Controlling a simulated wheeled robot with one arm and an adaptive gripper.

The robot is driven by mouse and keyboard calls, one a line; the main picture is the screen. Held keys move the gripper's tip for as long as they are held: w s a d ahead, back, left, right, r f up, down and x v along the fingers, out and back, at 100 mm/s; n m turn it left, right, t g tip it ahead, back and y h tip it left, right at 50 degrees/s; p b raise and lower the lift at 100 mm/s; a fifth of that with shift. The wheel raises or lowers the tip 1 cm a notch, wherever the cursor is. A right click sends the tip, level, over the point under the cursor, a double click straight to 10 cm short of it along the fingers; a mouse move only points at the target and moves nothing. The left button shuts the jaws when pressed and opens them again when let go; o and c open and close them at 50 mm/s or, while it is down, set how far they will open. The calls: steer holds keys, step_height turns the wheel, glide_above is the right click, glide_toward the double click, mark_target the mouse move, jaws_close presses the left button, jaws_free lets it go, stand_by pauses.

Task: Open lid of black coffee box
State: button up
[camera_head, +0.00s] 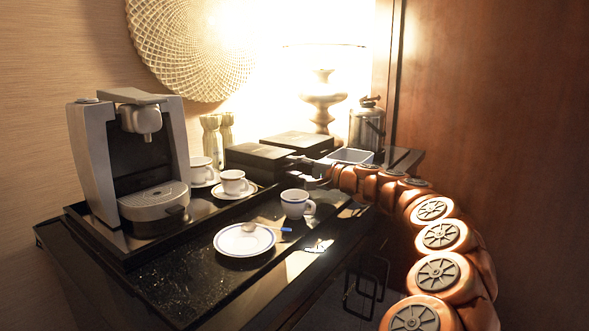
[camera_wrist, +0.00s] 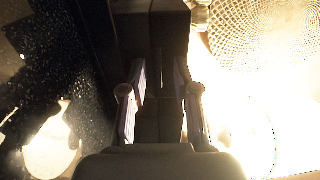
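Two black boxes stand side by side at the back of the counter in the head view: a nearer one (camera_head: 258,157) and one behind it to the right (camera_head: 297,140). Both look closed, and I cannot tell which is the coffee box. My gripper (camera_head: 308,171) is at the right end of the nearer box. In the wrist view my gripper (camera_wrist: 161,85) has its two fingers apart, with a dark box surface (camera_wrist: 170,30) beyond and between them. Whether the fingers touch the box is too dark to tell.
A coffee machine (camera_head: 132,160) stands on a black tray at left. Cups on saucers (camera_head: 233,182), another cup (camera_head: 295,204) and a plate with a spoon (camera_head: 243,240) are in front of the boxes. A grey container (camera_head: 352,156), lamp (camera_head: 322,100) and metal canister (camera_head: 367,128) stand behind my arm.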

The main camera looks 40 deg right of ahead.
steer(key=shift+w, duration=0.1)
jaws_close()
stand_by(0.7)
